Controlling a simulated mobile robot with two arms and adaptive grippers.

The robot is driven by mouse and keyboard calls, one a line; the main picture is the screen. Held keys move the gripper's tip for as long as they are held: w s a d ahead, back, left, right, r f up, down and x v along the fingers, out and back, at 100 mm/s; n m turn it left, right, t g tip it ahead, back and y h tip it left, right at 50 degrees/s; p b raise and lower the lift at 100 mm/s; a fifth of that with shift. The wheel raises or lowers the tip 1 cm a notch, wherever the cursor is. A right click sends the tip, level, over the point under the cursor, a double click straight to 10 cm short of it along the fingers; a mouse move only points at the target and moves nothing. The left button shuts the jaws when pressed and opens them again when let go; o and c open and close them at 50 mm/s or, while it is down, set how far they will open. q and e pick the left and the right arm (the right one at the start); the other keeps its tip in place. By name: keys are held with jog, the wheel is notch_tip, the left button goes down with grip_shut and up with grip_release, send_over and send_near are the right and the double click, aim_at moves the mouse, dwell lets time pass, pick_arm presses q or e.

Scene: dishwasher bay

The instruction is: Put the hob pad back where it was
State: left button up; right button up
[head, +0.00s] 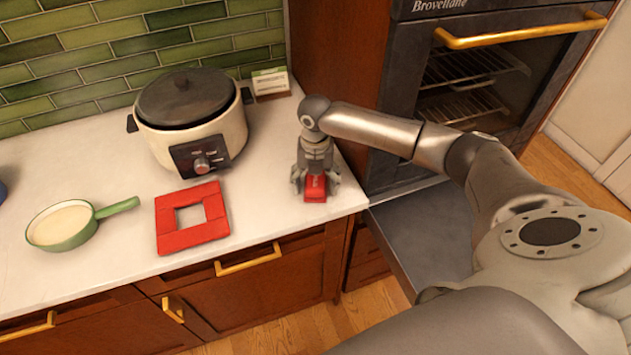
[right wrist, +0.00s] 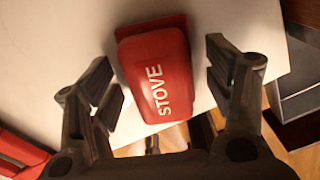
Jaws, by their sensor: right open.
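A small red block lettered STOVE (head: 315,190), which looks like the hob pad, rests on the right end of the white counter near its front edge. In the right wrist view the red block (right wrist: 155,75) lies between the fingers. My right gripper (head: 315,180) points down over it. Its fingers are open, one on each side of the block, with gaps showing in the right wrist view. A flat red square frame with a square hole (head: 163,225) lies to the left on the counter. My left gripper is not in view.
A cream cooker with a dark lid (head: 232,128) stands at the back, with a small card (head: 270,82) beside it. A green pan (head: 65,225) sits at the left. A dark oven (head: 400,75) with a brass handle is at the right. Bare counter (head: 255,210) separates frame and block.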

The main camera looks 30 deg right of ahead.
aim_at(315, 179)
notch_tip(315, 179, up, 12)
jog(key=b, duration=0.3)
jog(key=shift+r, duration=0.2)
